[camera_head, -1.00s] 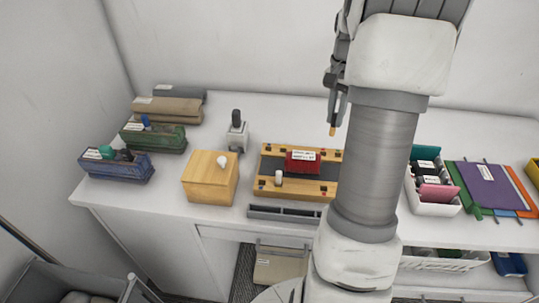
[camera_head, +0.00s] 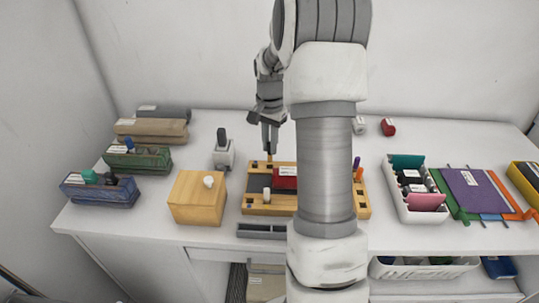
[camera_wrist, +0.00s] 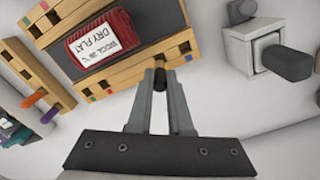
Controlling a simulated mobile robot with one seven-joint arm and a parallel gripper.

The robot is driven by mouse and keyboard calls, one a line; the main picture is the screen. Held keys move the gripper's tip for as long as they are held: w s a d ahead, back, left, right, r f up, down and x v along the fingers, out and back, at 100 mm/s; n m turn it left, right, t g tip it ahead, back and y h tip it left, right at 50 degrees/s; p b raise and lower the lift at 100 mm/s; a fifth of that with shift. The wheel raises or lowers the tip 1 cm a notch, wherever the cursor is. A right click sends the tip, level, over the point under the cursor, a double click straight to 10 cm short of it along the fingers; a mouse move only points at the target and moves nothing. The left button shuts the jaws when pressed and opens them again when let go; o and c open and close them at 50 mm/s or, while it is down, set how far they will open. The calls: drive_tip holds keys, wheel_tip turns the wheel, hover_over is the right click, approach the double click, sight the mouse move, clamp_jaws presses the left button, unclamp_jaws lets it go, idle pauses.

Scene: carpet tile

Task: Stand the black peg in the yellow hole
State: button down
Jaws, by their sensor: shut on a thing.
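My gripper (camera_head: 269,147) is shut on the black peg (camera_wrist: 160,78), which shows dark between the fingertips in the wrist view. In the head view a light wood-coloured tip (camera_head: 269,157) points down below the fingers. The peg hangs roughly upright at the back left edge of the wooden board (camera_head: 256,209). I cannot tell whether its lower end touches the board. The board has square dark holes with small coloured marks beside them, also in the wrist view (camera_wrist: 120,77). I cannot make out which hole is yellow; my arm hides part of the board.
A red pouch (camera_head: 285,178) lies on the board. A grey block with a black handle (camera_head: 222,155) and a wooden box (camera_head: 196,203) stand left. A white bin (camera_head: 393,190) stands right.

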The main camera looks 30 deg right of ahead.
sight(269, 162)
drive_tip(key=shift+f, duration=2.05)
drive_tip(key=shift+f, duration=0.1)
drive_tip(key=c, duration=0.8)
unclamp_jaws()
drive_tip(key=shift+c, duration=0.2)
wheel_tip(269, 162, up, 12)
drive_tip(key=shift+r+p, duration=0.15)
drive_tip(key=shift+p, duration=0.15)
